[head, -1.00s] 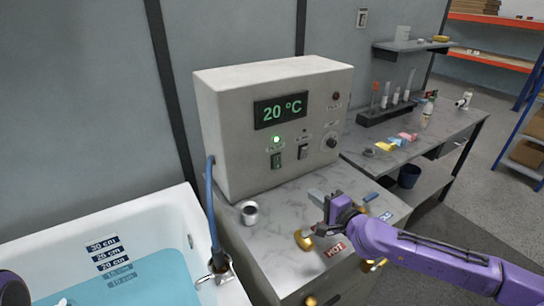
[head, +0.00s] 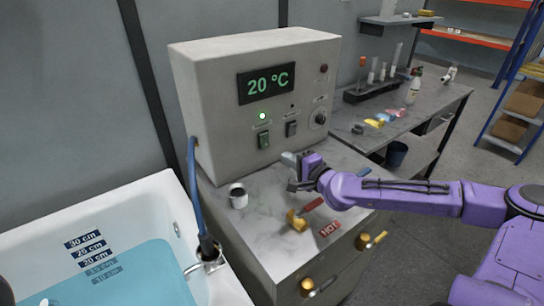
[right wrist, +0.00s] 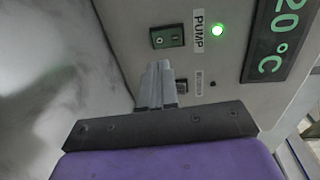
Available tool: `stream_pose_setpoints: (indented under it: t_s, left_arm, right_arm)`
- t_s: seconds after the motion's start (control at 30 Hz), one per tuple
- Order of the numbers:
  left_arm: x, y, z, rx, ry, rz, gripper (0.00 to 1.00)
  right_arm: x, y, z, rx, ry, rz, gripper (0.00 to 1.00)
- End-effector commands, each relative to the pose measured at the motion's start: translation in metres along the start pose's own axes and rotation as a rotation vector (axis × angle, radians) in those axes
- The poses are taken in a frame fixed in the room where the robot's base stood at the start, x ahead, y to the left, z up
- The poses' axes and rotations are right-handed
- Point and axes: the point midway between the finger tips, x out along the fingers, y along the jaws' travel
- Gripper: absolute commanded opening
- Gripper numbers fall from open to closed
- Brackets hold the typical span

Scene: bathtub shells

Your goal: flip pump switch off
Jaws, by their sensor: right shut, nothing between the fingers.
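The pump switch (head: 263,139) is a green rocker on the front of the beige control box (head: 210,85). In the right wrist view the switch (right wrist: 167,37) is beside the PUMP label (right wrist: 198,30) and the lit lamp (right wrist: 217,30). My right gripper (head: 287,159) is shut and empty, just in front of the box and below and right of the switch. In the right wrist view its fingertips (right wrist: 163,66) show close below the switch, with a gap in the picture. My left gripper is not in view.
A dark second switch (head: 291,128) and a knob (head: 320,118) are right of the pump switch. A metal cup (head: 238,196) and brass-coloured valve handle (head: 297,221) are on the marble counter (head: 265,240). The filled bathtub (head: 120,215) is left.

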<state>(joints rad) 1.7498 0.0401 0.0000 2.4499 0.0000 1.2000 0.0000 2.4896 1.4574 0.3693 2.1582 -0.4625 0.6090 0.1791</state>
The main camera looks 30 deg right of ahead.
Motion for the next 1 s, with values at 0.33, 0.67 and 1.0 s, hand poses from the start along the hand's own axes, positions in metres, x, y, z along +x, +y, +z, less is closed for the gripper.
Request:
stream_pose_setpoints:
  t_s: [0.33,0.67,1.0]
  left_arm:
    - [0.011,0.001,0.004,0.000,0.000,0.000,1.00]
    - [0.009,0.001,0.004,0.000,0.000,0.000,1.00]
    - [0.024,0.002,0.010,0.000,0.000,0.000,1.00]
  right_arm:
    - [0.068,0.001,0.001,-0.004,-0.002,0.003,0.00]
    - [0.089,-0.001,0.000,0.000,-0.001,0.000,0.00]
    - [0.091,0.007,0.000,0.000,-0.001,-0.017,0.00]
